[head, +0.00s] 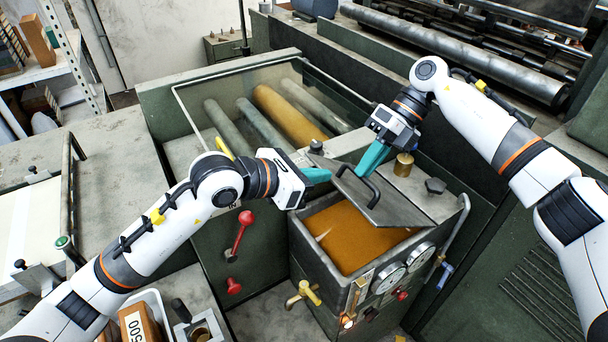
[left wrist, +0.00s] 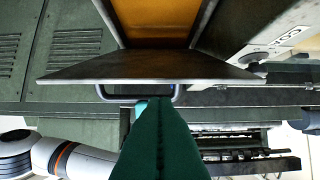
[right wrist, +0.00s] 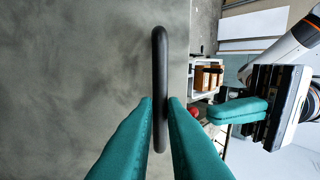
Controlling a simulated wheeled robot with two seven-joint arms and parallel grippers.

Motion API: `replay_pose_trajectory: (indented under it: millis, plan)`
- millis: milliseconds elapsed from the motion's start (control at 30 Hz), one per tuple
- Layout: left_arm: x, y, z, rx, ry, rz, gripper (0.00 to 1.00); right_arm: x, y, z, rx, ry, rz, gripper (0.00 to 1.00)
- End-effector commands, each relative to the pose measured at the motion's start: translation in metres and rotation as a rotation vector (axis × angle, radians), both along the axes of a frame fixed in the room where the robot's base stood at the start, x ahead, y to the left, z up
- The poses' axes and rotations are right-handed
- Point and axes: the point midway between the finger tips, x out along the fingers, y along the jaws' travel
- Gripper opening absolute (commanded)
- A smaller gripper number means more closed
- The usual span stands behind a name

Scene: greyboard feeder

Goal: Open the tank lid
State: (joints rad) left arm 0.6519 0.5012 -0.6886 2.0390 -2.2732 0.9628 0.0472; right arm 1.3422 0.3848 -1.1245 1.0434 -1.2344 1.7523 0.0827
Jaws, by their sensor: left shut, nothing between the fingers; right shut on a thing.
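The tank (head: 300,226) stands at the lower middle of the head view, with orange-brown liquid (head: 350,238) showing inside. Its grey lid (head: 390,208) is tilted up, its plate raised over the back right part of the opening. The lid's dark bar handle (head: 349,172) is on its upper side. My right gripper (head: 372,160) is shut on that handle; in the right wrist view its teal fingers (right wrist: 160,108) sit on both sides of the bar (right wrist: 160,60). My left gripper (head: 318,175) is shut and empty, left of the lid and apart from it in the head view.
Rollers (head: 285,112) lie in the machine bed behind the tank. A brass weight (head: 403,164) and a dark knob (head: 436,186) stand right of the lid. Gauges (head: 389,277), a brass tap (head: 305,292) and red levers (head: 243,228) are on the front.

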Motion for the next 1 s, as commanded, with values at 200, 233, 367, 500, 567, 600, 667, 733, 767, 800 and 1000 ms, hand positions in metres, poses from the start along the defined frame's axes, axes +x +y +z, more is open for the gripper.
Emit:
replay_pose_trajectory:
  millis: [200, 233, 367, 500, 567, 600, 667, 733, 767, 800, 1000]
  plan:
    - [0.019, -0.026, -0.014, -0.001, 0.0, -0.002, 0.0, 0.001, -0.004, -0.003, -0.01, 0.002, -0.006, 0.0]
    - [0.02, -0.028, -0.015, 0.0, 0.001, -0.002, 0.0, 0.001, -0.004, -0.003, -0.01, 0.002, -0.006, 0.0]
    - [0.025, -0.035, -0.019, -0.001, -0.001, -0.001, 0.0, 0.001, -0.004, -0.004, -0.01, 0.002, -0.006, 0.0]
    - [0.026, -0.036, -0.02, -0.001, -0.001, -0.001, 0.0, 0.001, -0.004, -0.004, -0.01, 0.002, -0.006, 0.0]
    - [0.026, -0.036, -0.02, -0.001, -0.001, -0.001, 0.0, 0.001, -0.004, -0.004, -0.01, 0.002, -0.006, 0.0]
    - [0.026, -0.036, -0.02, -0.001, -0.001, -0.001, 0.0, 0.001, -0.004, -0.004, -0.01, 0.002, -0.006, 0.0]
    - [0.026, -0.036, -0.02, -0.001, -0.001, -0.001, 0.0, 0.001, -0.004, -0.004, -0.01, 0.002, -0.006, 0.0]
    - [0.026, -0.036, -0.019, -0.001, -0.001, -0.001, 0.0, 0.001, -0.004, -0.004, -0.01, 0.002, -0.006, 0.0]
    - [0.027, -0.037, -0.018, -0.001, -0.002, -0.002, 0.0, 0.001, -0.004, -0.004, -0.01, 0.002, -0.006, 0.0]
    - [0.028, -0.039, -0.015, -0.002, -0.003, -0.002, 0.0, 0.001, -0.004, -0.003, -0.01, 0.002, -0.006, 0.0]
    - [0.032, -0.045, -0.007, -0.001, -0.001, -0.001, 0.0, 0.001, -0.004, -0.004, -0.01, 0.002, -0.006, 0.0]
